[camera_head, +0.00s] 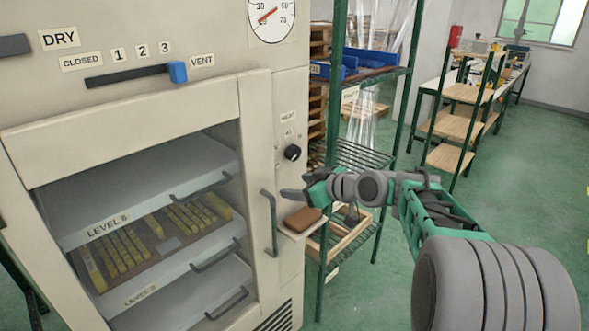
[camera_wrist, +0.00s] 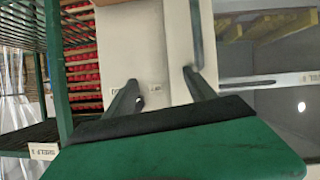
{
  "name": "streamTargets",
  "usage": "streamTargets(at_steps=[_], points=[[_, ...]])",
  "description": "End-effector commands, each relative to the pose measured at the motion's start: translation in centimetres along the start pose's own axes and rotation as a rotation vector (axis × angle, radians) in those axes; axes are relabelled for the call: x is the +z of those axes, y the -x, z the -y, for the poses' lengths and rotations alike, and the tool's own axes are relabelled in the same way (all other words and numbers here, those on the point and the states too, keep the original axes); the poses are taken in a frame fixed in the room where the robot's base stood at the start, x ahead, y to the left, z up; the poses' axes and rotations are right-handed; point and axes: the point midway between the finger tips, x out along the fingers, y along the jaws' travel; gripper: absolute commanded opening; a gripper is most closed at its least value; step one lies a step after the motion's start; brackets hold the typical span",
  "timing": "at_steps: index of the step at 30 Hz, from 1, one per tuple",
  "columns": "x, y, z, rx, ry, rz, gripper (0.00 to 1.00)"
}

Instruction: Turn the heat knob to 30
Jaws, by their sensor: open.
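The heat knob (camera_head: 292,152) is a small black dial on the cream front panel of the oven, under a label reading HEAT. A light mark shows on its face, but the setting is too small to read. My gripper (camera_head: 290,194) is below the knob and apart from it, pointing left towards the panel. In the wrist view my gripper (camera_wrist: 160,84) shows two spread dark fingers with nothing between them except the pale panel behind. The knob cannot be clearly made out in the wrist view.
A vertical door handle (camera_head: 271,222) stands out just left of my gripper. A brown block (camera_head: 302,219) rests on a small ledge below it. A green rack (camera_head: 362,157) stands close on the right. A blue slider (camera_head: 178,72) sits near VENT. A dial gauge (camera_head: 272,18) is above.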

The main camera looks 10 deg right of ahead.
Motion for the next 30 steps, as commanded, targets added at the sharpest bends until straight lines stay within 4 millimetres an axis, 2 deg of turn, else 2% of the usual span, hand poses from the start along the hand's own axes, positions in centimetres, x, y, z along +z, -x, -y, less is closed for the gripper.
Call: streamTargets(at_steps=[1,3,7,11,18,21,30], points=[[0.6,-0.9,-2.6,0.003,0.034,-0.113,0.64],[-0.4,-0.6,-5.2,0.011,0.085,-0.264,0.64],[-1.6,0.8,-7.6,0.031,0.133,-0.418,0.64],[-2.8,0.0,-7.7,0.030,0.140,-0.441,0.64],[-4.7,-4.1,-7.7,0.031,0.139,-0.437,0.64],[-5.2,-5.2,-7.8,0.034,0.139,-0.437,0.64],[-5.3,-5.8,-7.9,0.036,0.139,-0.436,0.64]])
